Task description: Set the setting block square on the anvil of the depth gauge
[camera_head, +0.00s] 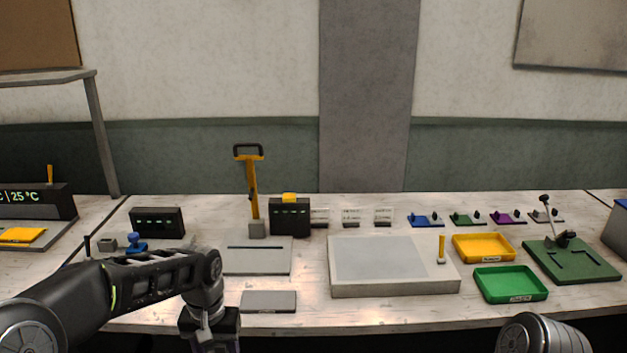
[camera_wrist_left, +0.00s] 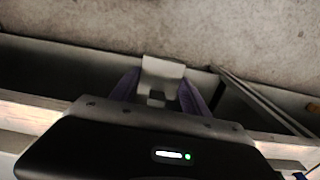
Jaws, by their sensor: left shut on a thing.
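My left gripper (camera_head: 214,340) is low at the front, over the table's near edge, partly cut off by the picture's bottom. In the left wrist view its purple fingers (camera_wrist_left: 160,88) are shut on a pale grey stepped block (camera_wrist_left: 162,68), which looks like the setting block. The block is off the table, with dark space and floor behind it. A blue device (camera_head: 136,243) stands at the left beside a small grey block (camera_head: 107,244) and in front of a black display box (camera_head: 157,222). I cannot tell for sure which part is the depth gauge's anvil. My right gripper is out of view.
A yellow lever tool (camera_head: 252,190) stands behind a grey plate (camera_head: 257,258), with another display box (camera_head: 290,217) beside it. A flat grey slab (camera_head: 268,301) lies near the front edge. A large pale block (camera_head: 395,287), yellow tray (camera_head: 483,260) and green tray (camera_head: 511,297) are to the right.

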